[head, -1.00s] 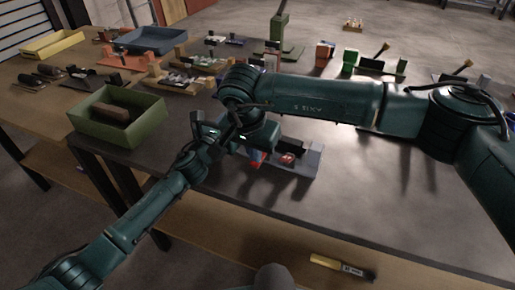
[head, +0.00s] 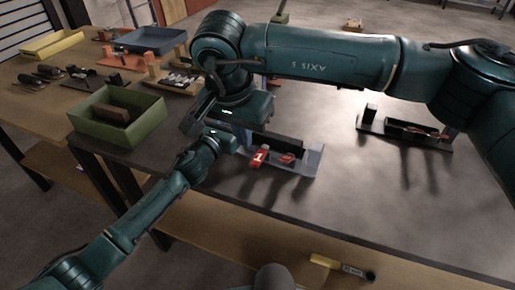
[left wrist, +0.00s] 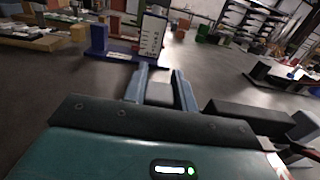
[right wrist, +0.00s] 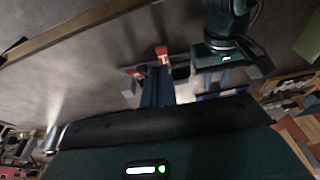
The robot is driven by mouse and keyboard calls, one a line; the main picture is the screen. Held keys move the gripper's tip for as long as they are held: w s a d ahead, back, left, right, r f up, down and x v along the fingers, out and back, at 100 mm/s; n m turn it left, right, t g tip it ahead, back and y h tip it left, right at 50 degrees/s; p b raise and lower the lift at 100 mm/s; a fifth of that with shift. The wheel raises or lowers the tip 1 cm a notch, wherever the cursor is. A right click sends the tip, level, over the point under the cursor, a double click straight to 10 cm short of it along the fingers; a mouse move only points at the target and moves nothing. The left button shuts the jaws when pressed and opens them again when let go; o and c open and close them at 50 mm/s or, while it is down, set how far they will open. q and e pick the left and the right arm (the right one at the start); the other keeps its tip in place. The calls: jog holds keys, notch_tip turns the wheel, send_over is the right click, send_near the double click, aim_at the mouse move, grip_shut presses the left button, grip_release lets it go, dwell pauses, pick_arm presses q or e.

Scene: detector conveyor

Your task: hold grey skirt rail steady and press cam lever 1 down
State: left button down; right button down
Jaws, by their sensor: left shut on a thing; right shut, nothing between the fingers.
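The grey skirt rail (head: 312,162) lies on the dark table in the head view, with a black block along it. Red cam lever 1 (head: 260,157), marked with a white 1, is at its left part; it also shows in the right wrist view (right wrist: 163,58). I cannot tell its exact tilt. A second red lever (head: 287,158) is beside it. My left gripper (left wrist: 160,88) is shut on a grey part of the rail, seen between its blue fingers. My right gripper (right wrist: 158,74) is shut and empty, its tips close to lever 1; contact is unclear.
A green tray (head: 145,128) with a brown block stands left on the table. Another rail assembly (head: 405,135) is to the right. My two hands are close together.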

jog(key=v, duration=0.3)
jog(key=shift+s+r, duration=0.15)
jog(key=shift+r, duration=0.2)
pick_arm(q)
jog(key=c, duration=1)
grip_release()
jog(key=shift+c, duration=0.2)
